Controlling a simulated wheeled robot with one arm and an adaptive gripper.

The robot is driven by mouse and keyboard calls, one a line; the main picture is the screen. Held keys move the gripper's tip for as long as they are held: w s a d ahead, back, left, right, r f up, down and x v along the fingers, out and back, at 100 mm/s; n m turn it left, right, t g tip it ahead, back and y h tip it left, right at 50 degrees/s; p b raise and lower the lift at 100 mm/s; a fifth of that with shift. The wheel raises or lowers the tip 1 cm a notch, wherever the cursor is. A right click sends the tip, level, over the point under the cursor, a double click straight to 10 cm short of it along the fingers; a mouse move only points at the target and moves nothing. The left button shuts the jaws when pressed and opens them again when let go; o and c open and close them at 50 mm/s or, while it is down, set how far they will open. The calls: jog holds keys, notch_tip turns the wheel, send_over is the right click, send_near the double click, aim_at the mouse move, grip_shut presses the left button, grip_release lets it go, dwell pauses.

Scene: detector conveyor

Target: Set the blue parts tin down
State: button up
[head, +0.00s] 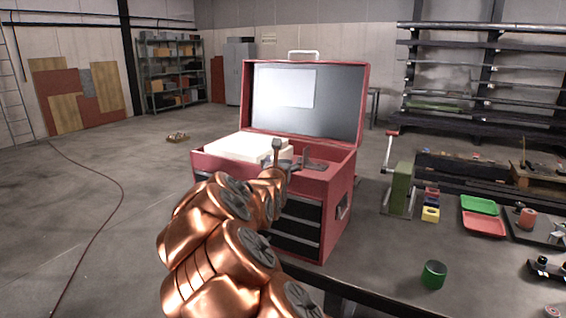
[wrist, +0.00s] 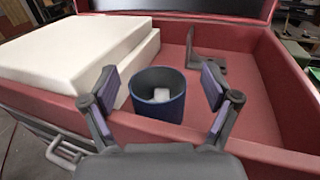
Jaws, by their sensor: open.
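The blue parts tin (wrist: 158,108) stands upright on the floor of the red toolbox's top tray in the wrist view. A small pale block (wrist: 161,95) lies inside it. My gripper (wrist: 162,80) is open, with one finger on each side of the tin and a visible gap on both sides. In the head view my gripper (head: 284,158) is over the tray of the red toolbox (head: 338,184), and the tin cannot be made out there.
White boxes (head: 232,147) fill the tray's left side, close to the tin. A dark angle bracket (wrist: 205,65) stands behind it to the right. The open lid (head: 330,100) rises at the back. A green tin (head: 433,274) and coloured trays (head: 480,205) are on the bench at right.

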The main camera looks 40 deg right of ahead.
jog(key=shift+r, duration=0.3)
jog(key=shift+r+p, duration=0.4)
jog(key=shift+r, duration=0.1)
jog(key=b+v, duration=0.4)
jog(key=v, duration=0.8)
jog(key=shift+f, duration=0.15)
